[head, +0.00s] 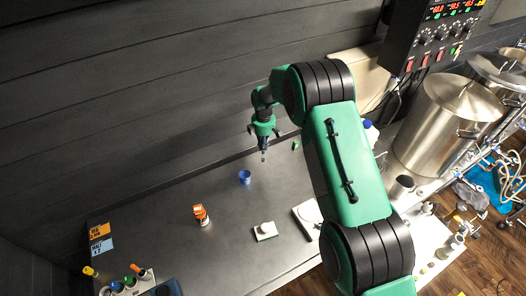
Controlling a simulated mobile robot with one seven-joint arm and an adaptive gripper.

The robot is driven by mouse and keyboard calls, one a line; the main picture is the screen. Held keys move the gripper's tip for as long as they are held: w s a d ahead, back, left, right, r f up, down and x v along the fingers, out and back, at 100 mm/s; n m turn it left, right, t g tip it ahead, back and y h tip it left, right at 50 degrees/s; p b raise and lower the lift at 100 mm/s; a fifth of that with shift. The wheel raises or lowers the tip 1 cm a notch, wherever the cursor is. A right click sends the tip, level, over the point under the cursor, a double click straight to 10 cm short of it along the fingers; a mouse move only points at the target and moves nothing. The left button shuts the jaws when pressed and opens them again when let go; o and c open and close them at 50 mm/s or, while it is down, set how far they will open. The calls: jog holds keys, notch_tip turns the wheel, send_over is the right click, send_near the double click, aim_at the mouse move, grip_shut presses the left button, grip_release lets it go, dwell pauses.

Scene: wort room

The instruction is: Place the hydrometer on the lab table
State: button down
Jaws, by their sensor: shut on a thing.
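My gripper (263,150) hangs pointing down above the back part of the grey lab table (160,228), near the dark wall. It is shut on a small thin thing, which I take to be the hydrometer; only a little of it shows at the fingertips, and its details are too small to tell. The gripper appears to be apart from the table top. A blue cup (244,177) stands on the table just below and left of the gripper in the picture.
An orange-and-white bottle (201,215) and a small white block-like item (265,231) stand on the table. A white device (308,219) is at its right. Colored-capped items (130,282) fill the front left corner. Steel kettles (448,120) stand right. The table's left middle is clear.

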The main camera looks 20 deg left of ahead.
jog(key=shift+w+a, duration=0.15)
jog(key=shift+w, duration=0.1)
jog(key=shift+f+p, duration=0.45)
jog(key=shift+f, duration=1.3)
jog(key=shift+f, duration=0.2)
jog(key=c, duration=1.8)
grip_release()
jog(key=shift+c, duration=0.2)
jog(key=shift+r, duration=0.15)
notch_tip(320, 180, up, 12)
jog(key=shift+r+b, duration=0.1)
jog(key=shift+b, duration=0.9)
